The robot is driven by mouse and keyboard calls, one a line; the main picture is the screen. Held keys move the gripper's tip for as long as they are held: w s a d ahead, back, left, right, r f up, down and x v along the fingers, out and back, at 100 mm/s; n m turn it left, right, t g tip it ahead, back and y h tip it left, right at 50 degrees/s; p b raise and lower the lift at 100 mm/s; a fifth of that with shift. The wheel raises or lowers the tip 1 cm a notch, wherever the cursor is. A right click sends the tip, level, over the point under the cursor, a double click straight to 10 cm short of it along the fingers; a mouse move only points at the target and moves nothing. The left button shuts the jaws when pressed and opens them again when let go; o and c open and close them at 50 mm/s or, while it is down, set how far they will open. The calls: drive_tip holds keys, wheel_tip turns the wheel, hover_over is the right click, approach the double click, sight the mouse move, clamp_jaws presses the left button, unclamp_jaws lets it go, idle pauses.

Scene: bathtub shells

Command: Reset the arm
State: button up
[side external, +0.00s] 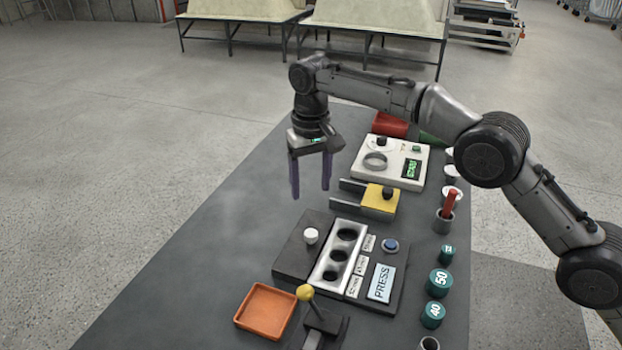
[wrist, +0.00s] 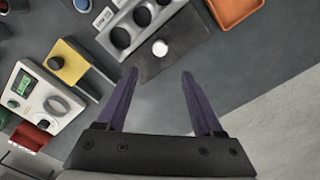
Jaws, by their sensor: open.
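My gripper (side external: 311,176) has two purple fingers and hangs pointing down above the dark table (side external: 215,225). The fingers are apart with nothing between them. In the wrist view my gripper (wrist: 158,75) also shows open and empty, with bare table between the fingertips. My arm reaches in from the right side of the side external view, bent over the table.
An orange tray (side external: 265,311), a yellow-knobbed lever (side external: 305,293) and teal weights (side external: 439,281) are nearer. The table's left side is clear.

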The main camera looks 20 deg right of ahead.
drive_tip(key=shift+r, duration=0.4)
drive_tip(key=s+d+r+m+t, duration=0.15)
drive_tip(key=d+r, duration=0.55)
drive_tip(key=r, duration=0.7)
drive_tip(key=s+d+r+t, duration=0.2)
drive_tip(key=s+d+r, duration=0.8)
drive_tip(key=s, duration=0.2)
drive_tip(key=s+d+f+t, duration=0.1)
drive_tip(key=s+d, duration=0.2)
drive_tip(key=s, duration=0.4)
drive_tip(key=s+d+f+t, duration=0.1)
drive_tip(key=s+d, duration=0.3)
drive_tip(key=s, duration=0.3)
drive_tip(key=s+d+f+n, duration=0.1)
drive_tip(key=s+f, duration=1)
drive_tip(key=f, duration=0.4)
drive_tip(key=shift+s+d, duration=0.15)
drive_tip(key=shift+d, duration=0.1)
